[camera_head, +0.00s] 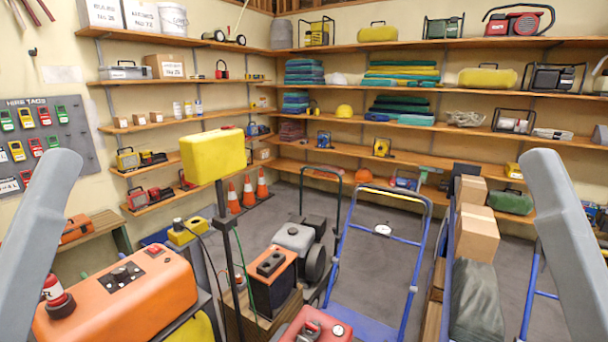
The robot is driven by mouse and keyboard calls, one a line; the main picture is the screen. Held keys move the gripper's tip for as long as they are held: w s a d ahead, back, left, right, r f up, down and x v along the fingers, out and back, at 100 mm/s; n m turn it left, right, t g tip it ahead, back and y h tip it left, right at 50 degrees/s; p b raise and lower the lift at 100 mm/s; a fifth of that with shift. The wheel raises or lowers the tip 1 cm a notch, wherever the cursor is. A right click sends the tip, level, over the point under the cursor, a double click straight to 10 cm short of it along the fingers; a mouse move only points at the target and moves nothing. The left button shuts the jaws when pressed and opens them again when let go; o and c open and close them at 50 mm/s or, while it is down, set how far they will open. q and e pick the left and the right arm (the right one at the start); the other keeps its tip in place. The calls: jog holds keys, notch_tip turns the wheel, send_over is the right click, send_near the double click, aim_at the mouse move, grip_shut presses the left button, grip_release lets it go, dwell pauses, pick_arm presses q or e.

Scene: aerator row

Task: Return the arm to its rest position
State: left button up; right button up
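A grey link of my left arm comes up from the lower left edge in the head view. Its rounded end is in front of the tag board. A matching grey link of my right arm rises at the right edge, its rounded end in front of the lower right shelves. Neither gripper shows in this view, so I cannot see their fingers or whether they hold anything. No part of either visible link seems to touch the machines or shelves.
An orange machine (140,298) stands low at the left. A yellow box (212,155) tops a dark post in front. A blue hand-truck frame (341,235), a black-and-orange battery unit (272,285) and stacked cartons (478,237) crowd the middle. Grey floor shows between them.

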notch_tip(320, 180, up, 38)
jog(key=p, duration=3.6)
